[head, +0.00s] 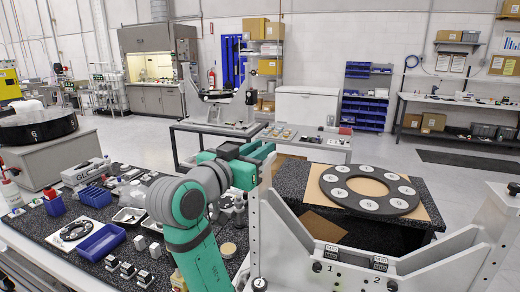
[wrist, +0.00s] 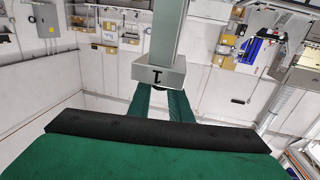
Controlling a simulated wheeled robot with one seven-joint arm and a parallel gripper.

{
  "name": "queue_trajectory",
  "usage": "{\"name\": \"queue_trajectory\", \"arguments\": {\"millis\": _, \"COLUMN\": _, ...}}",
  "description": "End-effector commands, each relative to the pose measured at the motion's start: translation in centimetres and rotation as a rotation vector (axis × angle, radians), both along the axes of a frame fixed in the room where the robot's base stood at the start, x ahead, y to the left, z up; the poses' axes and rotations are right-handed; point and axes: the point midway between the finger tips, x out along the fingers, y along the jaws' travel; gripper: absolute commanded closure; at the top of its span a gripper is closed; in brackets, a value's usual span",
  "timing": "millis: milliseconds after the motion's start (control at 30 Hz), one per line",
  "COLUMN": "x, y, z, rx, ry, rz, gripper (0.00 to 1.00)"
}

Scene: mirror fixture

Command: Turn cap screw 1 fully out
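The pale grey mirror fixture (head: 430,262) stands at the lower right of the head view. I cannot make out cap screw 1 clearly. My gripper (head: 264,152) is at the top of the fixture's left upright (head: 266,205), well above the marked blocks.
A dark ring with numbered white discs (head: 370,204) lies on a speckled table behind the fixture. At left, a bench holds blue bins (head: 101,242), trays and small blocks. My arm crosses above its right end. Open floor (head: 415,170) lies behind.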

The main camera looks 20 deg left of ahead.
Motion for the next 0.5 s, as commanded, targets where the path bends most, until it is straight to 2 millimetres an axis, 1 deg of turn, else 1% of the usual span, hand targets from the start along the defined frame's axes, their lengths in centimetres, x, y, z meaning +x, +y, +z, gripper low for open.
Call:
{"name": "queue_trajectory", "arguments": {"millis": 267, "x": -0.07, "y": -0.03, "z": -0.01, "rx": 0.001, "ry": 0.000, "rz": 0.036, "gripper": 1.00}}
{"name": "queue_trajectory", "arguments": {"millis": 500, "x": -0.06, "y": -0.18, "z": 0.03, "rx": 0.003, "ry": -0.002, "rz": 0.168, "gripper": 1.00}}
